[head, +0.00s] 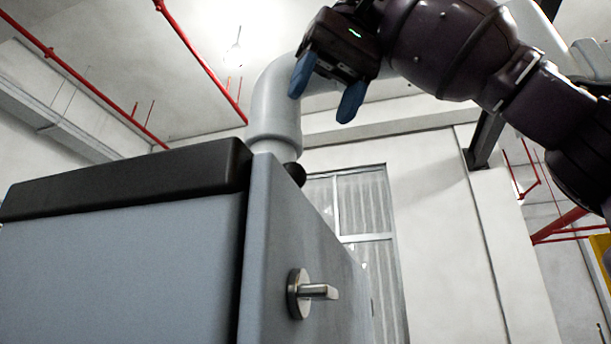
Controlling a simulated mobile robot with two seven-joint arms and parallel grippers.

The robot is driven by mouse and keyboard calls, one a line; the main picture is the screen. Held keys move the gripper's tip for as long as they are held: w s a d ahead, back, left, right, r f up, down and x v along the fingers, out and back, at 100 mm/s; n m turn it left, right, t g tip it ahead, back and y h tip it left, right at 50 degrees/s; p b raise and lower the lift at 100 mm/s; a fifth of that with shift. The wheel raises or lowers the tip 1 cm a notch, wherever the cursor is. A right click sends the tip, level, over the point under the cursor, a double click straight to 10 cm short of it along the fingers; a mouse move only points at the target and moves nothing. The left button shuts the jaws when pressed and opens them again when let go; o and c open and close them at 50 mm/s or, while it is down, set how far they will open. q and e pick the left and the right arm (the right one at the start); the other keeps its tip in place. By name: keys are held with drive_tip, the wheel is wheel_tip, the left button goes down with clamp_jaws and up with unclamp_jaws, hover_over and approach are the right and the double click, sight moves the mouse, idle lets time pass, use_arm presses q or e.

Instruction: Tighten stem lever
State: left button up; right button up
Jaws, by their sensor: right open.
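The stem lever (318,291) is a short metal handle on a round metal disc. It sits on the right-hand side face of a grey cabinet (120,275) and points to the right, roughly level. My right gripper (327,95) has blue fingertips and comes in from the upper right. Its fingers are apart and nothing shows between them. It is above the lever and a little to its right, well clear of it, in front of the grey pipe. My left gripper is not in the picture.
The cabinet has a dark top (125,180). A thick grey pipe (275,105) bends down behind it, close to my right gripper. A small black knob (295,173) shows at the cabinet's upper edge. Red pipes (95,95) run overhead. A window (365,205) is behind. Space right of the lever looks free.

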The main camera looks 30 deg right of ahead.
drive_tip(key=shift+a+x, duration=0.1)
drive_tip(key=shift+x, duration=2.55)
drive_tip(key=shift+a+x, duration=0.15)
drive_tip(key=shift+x, duration=2.5)
clamp_jaws()
